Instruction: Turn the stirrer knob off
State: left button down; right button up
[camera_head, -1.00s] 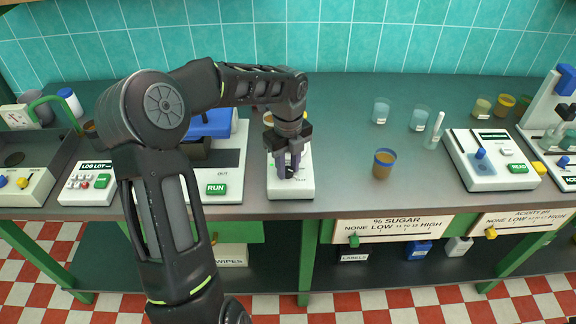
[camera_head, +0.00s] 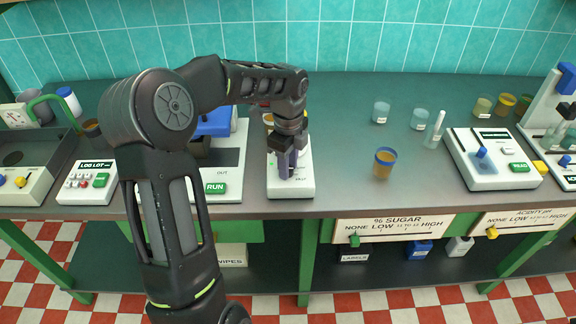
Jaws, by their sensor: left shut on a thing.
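The stirrer (camera_head: 302,187) is a small white box near the front edge of the bench, left of the middle in the head view. My left gripper (camera_head: 287,172) reaches down over its front panel, shut on the stirrer knob. The gripper hides the knob, so how it is turned cannot be told. Part of the panel lettering shows beside the fingers. A cup with an orange rim stands at the back of the stirrer, partly behind my wrist. My right gripper is not in view.
A white machine with a green RUN button (camera_head: 215,188) stands close left of the stirrer. Glass beakers (camera_head: 381,113) are farther back. A READ device (camera_head: 491,159) sits at the right.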

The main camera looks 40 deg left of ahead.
pick_arm(q)
jog(key=n+b, duration=0.1)
jog(key=n, duration=0.3)
jog(key=shift+n, duration=0.3)
jog(key=n, duration=0.5)
jog(key=shift+w+b, duration=0.1)
jog(key=shift+b, duration=0.3)
jog(key=n, duration=0.9)
jog(key=shift+b, duration=0.35)
jog(key=shift+n, duration=0.3)
jog(key=c, duration=1.1)
grip_release()
jog(key=shift+a, duration=0.1)
jog(key=shift+r, duration=0.1)
